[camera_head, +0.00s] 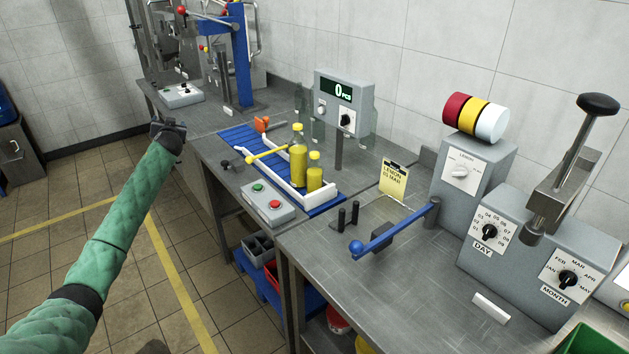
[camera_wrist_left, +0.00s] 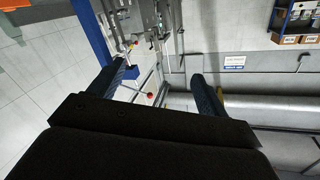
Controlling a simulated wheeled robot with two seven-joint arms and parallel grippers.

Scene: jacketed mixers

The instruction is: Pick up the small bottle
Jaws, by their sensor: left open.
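The small bottle (camera_head: 315,177), yellow with a yellow cap, stands upright on the blue conveyor (camera_head: 234,142). A larger yellow bottle (camera_head: 298,163) with a clear upper part stands just to its left, very close to it. My left gripper (camera_head: 169,126) is to the left of the conveyor, well apart from both bottles. In the left wrist view its two fingers (camera_wrist_left: 160,92) are spread with nothing between them, and neither bottle shows there. My right gripper is not in view.
White guide rails (camera_head: 287,186) and a yellow bar (camera_head: 268,156) flank the bottles. A button box (camera_head: 268,203) stands in front, and a counter display (camera_head: 343,100) behind. A blue-handled lever (camera_head: 395,232) lies to the right. The floor at left is clear.

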